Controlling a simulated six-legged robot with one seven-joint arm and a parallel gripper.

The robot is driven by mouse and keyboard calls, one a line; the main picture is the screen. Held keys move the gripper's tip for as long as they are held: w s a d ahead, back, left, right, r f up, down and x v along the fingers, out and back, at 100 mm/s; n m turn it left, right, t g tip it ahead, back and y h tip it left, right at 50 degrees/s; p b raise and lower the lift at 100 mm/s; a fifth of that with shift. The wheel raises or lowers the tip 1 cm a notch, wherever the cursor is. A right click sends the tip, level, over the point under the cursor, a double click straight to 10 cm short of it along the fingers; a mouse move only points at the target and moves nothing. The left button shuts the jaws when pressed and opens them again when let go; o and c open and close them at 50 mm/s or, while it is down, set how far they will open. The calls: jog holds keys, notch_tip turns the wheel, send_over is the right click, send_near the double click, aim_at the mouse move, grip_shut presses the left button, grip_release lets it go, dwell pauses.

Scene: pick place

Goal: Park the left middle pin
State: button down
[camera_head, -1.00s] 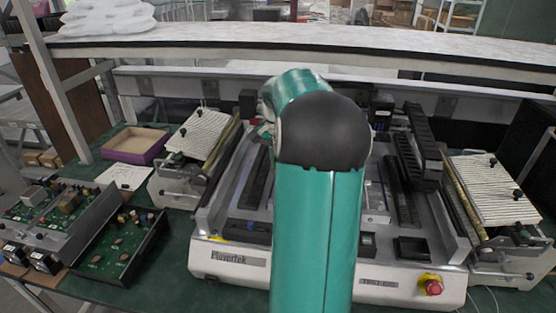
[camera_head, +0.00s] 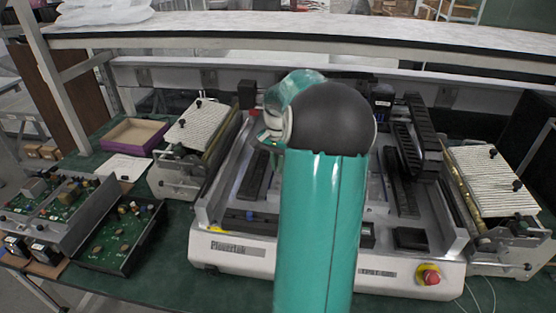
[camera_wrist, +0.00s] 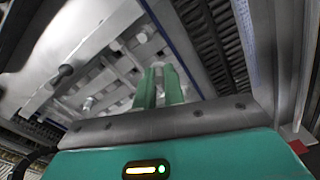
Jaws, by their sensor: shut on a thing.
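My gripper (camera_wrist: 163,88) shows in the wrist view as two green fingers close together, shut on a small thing. The fingers hide most of it; I take it to be the left middle pin but cannot see its shape. A smaller pale pin (camera_wrist: 88,103) is below that knob. In the head view my arm covers the middle of the machine (camera_head: 225,247), and the fingertips cannot be made out there.
A white ribbed plate (camera_head: 200,128) with black knobs is left of the machine; a similar ribbed plate (camera_head: 492,180) is at the right. A purple-edged box (camera_head: 134,134) and open circuit-board cases (camera_head: 118,236) lie at left. A shelf (camera_head: 420,50) spans the back. A red button (camera_head: 428,276) is at front right.

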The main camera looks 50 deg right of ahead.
jog(key=shift+f, duration=1.65)
jog(key=shift+a+f, duration=0.1)
jog(key=c, duration=1.4)
grip_release()
jog(key=c, duration=0.4)
jog(key=shift+o, duration=0.2)
jog(key=shift+r, duration=3.5)
